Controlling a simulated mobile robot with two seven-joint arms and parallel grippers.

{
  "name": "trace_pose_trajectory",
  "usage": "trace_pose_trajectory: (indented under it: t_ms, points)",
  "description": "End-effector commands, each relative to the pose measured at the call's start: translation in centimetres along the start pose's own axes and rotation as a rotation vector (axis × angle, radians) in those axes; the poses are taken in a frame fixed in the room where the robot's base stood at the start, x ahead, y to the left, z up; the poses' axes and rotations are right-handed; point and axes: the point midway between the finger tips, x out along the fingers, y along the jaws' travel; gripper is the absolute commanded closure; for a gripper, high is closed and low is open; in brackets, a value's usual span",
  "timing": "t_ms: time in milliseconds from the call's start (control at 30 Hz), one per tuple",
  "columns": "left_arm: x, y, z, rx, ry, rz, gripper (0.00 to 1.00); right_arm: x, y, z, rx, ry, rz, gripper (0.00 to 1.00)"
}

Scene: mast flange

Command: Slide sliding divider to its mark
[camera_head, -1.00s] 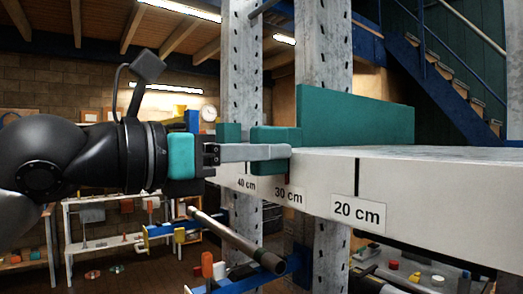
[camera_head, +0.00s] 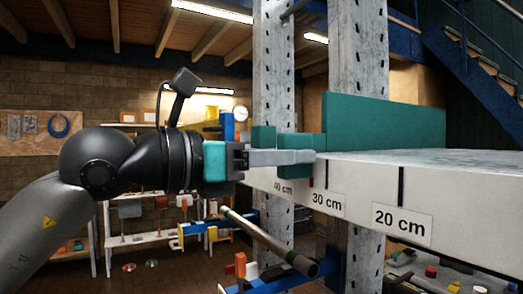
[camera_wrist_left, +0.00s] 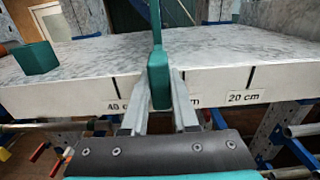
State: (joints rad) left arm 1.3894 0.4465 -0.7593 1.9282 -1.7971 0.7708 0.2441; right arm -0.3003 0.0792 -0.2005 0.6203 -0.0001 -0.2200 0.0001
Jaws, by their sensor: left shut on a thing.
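The sliding divider (camera_head: 386,122) is an upright green plate with a thicker green block at its front end, on the shelf (camera_head: 450,190). My left gripper (camera_head: 314,156) is shut on that front block at the shelf's front edge. In the left wrist view, the divider (camera_wrist_left: 158,75) stands between the two fingers (camera_wrist_left: 160,100). It is between the 40 cm label (camera_wrist_left: 117,106) and the 30 cm label, which a finger partly hides. The head view shows the 30 cm label (camera_head: 327,203) and 20 cm label (camera_head: 402,222) clearly. My right gripper is out of view.
A small green block (camera_head: 264,139) stands on the shelf to the left, towards the far end; it also shows in the left wrist view (camera_wrist_left: 37,58). Grey uprights (camera_head: 358,80) rise behind the shelf. The shelf top right of the divider is clear.

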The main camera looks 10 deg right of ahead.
Motion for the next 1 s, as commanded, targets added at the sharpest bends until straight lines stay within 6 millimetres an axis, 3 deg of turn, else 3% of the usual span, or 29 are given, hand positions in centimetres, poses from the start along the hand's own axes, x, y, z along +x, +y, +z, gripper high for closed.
trace_pose_trajectory:
  t_ms: [1000]
  points:
    - [-0.1, 5.3, 0.2, -0.001, -0.004, 0.004, 1.00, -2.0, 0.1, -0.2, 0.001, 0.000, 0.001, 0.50]
